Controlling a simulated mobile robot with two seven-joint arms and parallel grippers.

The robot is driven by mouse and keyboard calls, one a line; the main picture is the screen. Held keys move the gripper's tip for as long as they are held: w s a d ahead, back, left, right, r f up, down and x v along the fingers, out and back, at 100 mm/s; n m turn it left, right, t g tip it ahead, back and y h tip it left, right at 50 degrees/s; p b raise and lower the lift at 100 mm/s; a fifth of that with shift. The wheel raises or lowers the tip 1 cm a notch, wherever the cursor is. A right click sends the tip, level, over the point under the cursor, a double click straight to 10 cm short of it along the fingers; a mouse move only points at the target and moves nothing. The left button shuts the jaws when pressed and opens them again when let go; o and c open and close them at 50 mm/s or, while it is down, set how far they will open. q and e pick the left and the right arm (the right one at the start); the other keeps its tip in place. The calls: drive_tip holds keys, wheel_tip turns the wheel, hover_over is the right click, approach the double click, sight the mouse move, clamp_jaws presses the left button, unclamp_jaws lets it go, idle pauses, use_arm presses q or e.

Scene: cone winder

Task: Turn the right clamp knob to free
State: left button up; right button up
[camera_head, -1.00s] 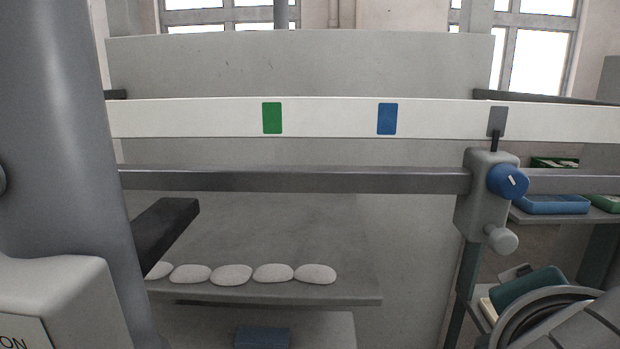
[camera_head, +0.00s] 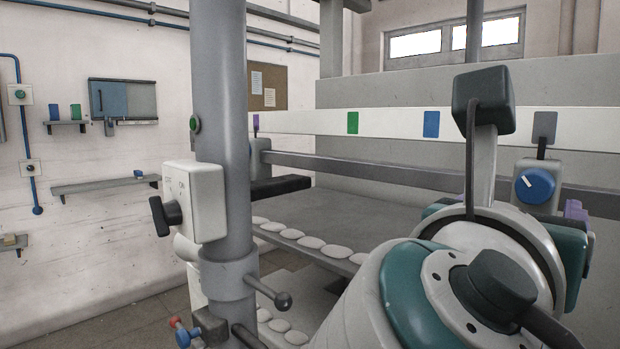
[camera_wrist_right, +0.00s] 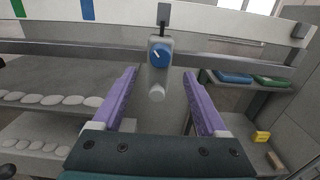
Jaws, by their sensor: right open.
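The right clamp (camera_head: 546,170) sits on the grey rail with a blue knob (camera_head: 534,186) on its face. A short white line on the knob slants from upper left to lower right. In the right wrist view the blue knob (camera_wrist_right: 160,55) is ahead, with a pale round knob (camera_wrist_right: 157,93) below it. My right gripper (camera_wrist_right: 160,74) is open and empty. Its purple fingers are spread on either side of the clamp in that picture, short of the knob. In the head view my right arm partly hides the gripper. My left gripper is not in view.
A grey post (camera_head: 222,110) with a switch box (camera_head: 196,200) stands at the left. The rail (camera_head: 370,172) runs under a white strip (camera_head: 400,124) with coloured marks. Pale oval pieces (camera_head: 312,242) lie on a shelf edge. Blue and green trays (camera_wrist_right: 234,77) stand right of the clamp.

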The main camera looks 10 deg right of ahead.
sight(532, 191)
drive_tip(key=p+x, duration=0.2)
drive_tip(key=x, duration=0.4)
drive_tip(key=shift+w+d+r, duration=0.15)
drive_tip(key=shift+r, duration=0.05)
drive_tip(key=shift+w+d+f, duration=0.2)
drive_tip(key=shift+w+d, duration=0.25)
drive_tip(key=shift+d, duration=0.1)
drive_tip(key=c, duration=0.4)
clamp_jaws()
